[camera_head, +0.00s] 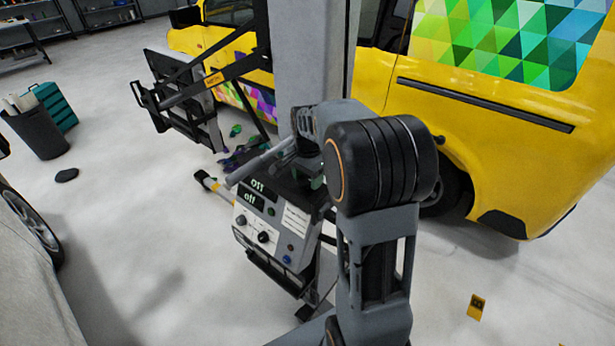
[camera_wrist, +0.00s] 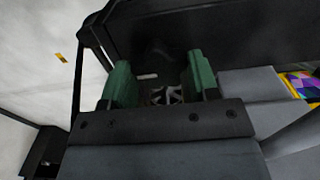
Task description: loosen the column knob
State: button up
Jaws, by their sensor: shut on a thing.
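In the wrist view my gripper (camera_wrist: 160,80) shows two green finger pads, one on each side of a dark knob (camera_wrist: 166,94). The jaws are shut on the knob, which is mostly in shadow; a few grey spokes or edges show between the pads. In the head view my gripper (camera_head: 317,182) is at the grey column (camera_head: 313,60), just above the control box (camera_head: 268,225). My wrist and arm hide the knob there.
The control box shows two "off" displays. A black panel frame (camera_head: 185,95) on struts stands left of the column. A yellow van (camera_head: 480,120) is close behind. A black bin (camera_head: 38,132) and teal crate (camera_head: 55,105) stand left. Open floor lies front left.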

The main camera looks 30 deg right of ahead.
jog(key=n, duration=0.7)
jog(key=shift+b, duration=0.3)
jog(key=n, duration=0.3)
jog(key=shift+n, duration=0.3)
jog(key=n, duration=0.3)
jog(key=shift+n, duration=0.4)
jog(key=n, duration=0.4)
jog(key=shift+r+b, duration=0.1)
jog(key=shift+b, duration=0.2)
jog(key=shift+n, duration=2.7)
jog(key=o, duration=0.8)
jog(key=shift+a, duration=0.1)
jog(key=shift+c, duration=0.2)
jog(key=shift+o, duration=0.8)
